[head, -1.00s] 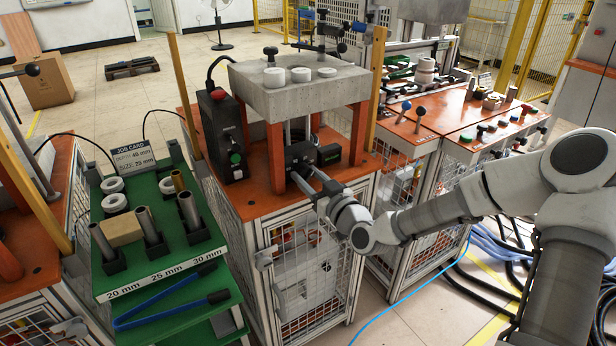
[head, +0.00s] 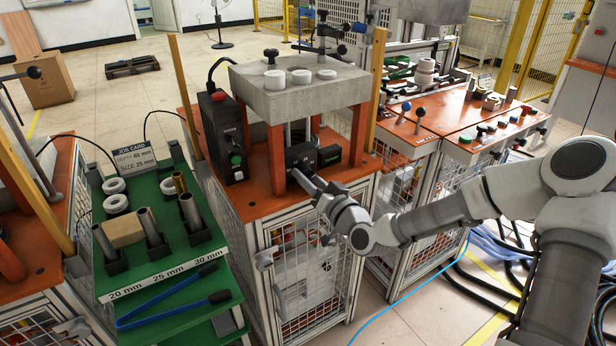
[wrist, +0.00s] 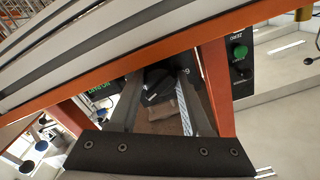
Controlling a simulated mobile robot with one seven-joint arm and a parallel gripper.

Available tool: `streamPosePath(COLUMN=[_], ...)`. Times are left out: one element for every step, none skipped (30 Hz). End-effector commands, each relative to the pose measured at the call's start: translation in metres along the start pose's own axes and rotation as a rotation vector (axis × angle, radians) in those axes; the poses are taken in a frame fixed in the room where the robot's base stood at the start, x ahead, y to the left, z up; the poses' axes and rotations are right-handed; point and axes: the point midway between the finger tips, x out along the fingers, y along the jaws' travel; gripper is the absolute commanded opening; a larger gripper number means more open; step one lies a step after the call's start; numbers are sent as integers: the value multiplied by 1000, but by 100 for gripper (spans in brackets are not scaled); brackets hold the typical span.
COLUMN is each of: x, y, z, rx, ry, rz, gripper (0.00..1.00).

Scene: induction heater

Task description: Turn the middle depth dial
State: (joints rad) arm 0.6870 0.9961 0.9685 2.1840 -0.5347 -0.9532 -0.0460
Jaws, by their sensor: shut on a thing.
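The middle depth dial (wrist: 158,84) is a small black knob on the dark housing (head: 328,154) under the concrete block of the middle station. My gripper (head: 298,176) reaches in from the front right, below the block. In the wrist view, its two long fingers (wrist: 160,90) run up on either side of the dial and are shut on it. The dial's markings are mostly hidden; a fragment of a digit shows beside it. A green-lit display (wrist: 98,86) sits to its left. In the head view the dial is hidden behind my gripper.
The concrete block (head: 300,97) on orange posts stands over the housing. A black control box (head: 222,138) with red and green buttons is to the left. A green rack (head: 180,262) holds metal tubes, white rings and a job card (head: 124,153).

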Motion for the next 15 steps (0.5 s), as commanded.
streamPosePath(x=[0, 0, 0, 0, 0, 0, 0, 0, 0, 0, 0, 0, 0, 0, 0], y=[0, 0, 0, 0, 0, 0, 0, 0, 0, 0, 0, 0, 0, 0, 0], z=[0, 0, 1, 1, 1, 1, 1, 1, 1, 1, 1, 1, 1, 1, 1], rx=[15, 23, 32, 37, 41, 45, 48, 50, 51, 52, 52, 53, 52, 52, 52], ry=[-1, -2, -2, -2, -2, -2, -2, -2, -2, -2, -2, -2, -2, -2, -2], rz=[0, 0, 0, 0, 0, 0, 0, 1, 1, 1, 1, 1, 1, 1, 1], gripper=[0, 0, 0, 0, 0, 0, 0, 0, 0, 0, 0, 0, 0, 0, 0])
